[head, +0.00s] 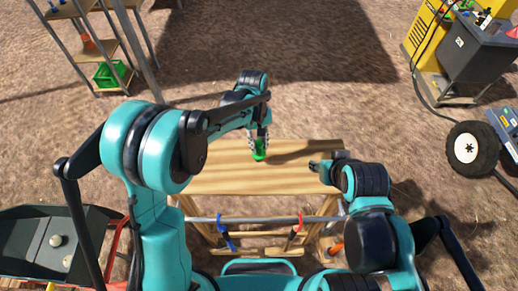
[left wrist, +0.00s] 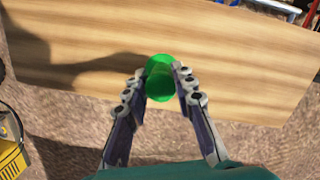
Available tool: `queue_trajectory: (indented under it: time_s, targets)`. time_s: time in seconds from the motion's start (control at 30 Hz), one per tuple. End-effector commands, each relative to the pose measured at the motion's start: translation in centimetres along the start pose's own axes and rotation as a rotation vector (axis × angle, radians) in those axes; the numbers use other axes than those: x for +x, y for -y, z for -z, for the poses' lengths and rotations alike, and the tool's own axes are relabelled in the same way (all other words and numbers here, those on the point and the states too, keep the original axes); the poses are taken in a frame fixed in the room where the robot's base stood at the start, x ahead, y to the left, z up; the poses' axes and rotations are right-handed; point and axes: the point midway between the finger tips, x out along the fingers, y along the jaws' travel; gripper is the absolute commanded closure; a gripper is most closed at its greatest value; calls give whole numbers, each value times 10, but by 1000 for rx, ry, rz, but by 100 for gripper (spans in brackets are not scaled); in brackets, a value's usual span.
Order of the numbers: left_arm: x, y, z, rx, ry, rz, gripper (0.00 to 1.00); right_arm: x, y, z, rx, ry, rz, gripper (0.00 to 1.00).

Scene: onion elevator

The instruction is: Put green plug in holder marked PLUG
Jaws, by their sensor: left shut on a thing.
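The green plug (head: 259,154) is over the wooden table (head: 210,180), near the middle of its top. My left gripper (head: 259,147) points down and is shut on the green plug. In the left wrist view the plug (left wrist: 160,75) sits between the two fingertips (left wrist: 160,84). I cannot tell whether the plug touches the table. My right gripper (head: 322,165) is at the right end of the table, apart from the plug; its fingers are too small to judge. I cannot make out a holder marked PLUG.
A shelf rack (head: 88,45) with a green crate (head: 112,74) stands at the back left. A yellow and grey machine (head: 480,50) with a wheel (head: 466,148) stands at the right. A dark wheelbarrow tray (head: 30,245) is at the lower left. The tabletop around the plug is clear.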

Motion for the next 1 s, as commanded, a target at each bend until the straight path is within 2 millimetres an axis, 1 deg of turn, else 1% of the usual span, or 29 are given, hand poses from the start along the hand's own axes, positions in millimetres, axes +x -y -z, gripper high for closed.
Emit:
queue_trajectory:
  time_s: [0.1, 0.23, 0.5, 0.67, 0.7, 0.73, 0.77, 1.0]
  targets:
    - [18, 0, 3, 0, 0, 0, 100, -2, 0, 1, 0, 0, 0, 60]
    - [33, 0, 5, 0, 0, 0, 100, -3, 0, 2, 0, 0, 0, 60]
    - [36, 0, 5, 0, 0, 0, 100, -2, 0, 2, 0, 0, 0, 60]
    - [40, 0, 6, 0, 0, 0, 100, 2, 0, -1, 0, 0, 0, 60]
    - [40, 0, 6, 0, 0, 0, 67, 1, 0, -1, 0, 0, 0, 60]
    - [39, 0, 6, 0, 0, 0, 59, 1, 0, -1, 0, 0, 0, 60]
    - [39, 0, 6, 0, 0, 0, 54, 1, 0, -1, 0, 0, 0, 60]
    - [39, 0, 6, 0, 0, 0, 54, 1, 0, 0, 0, 0, 0, 60]
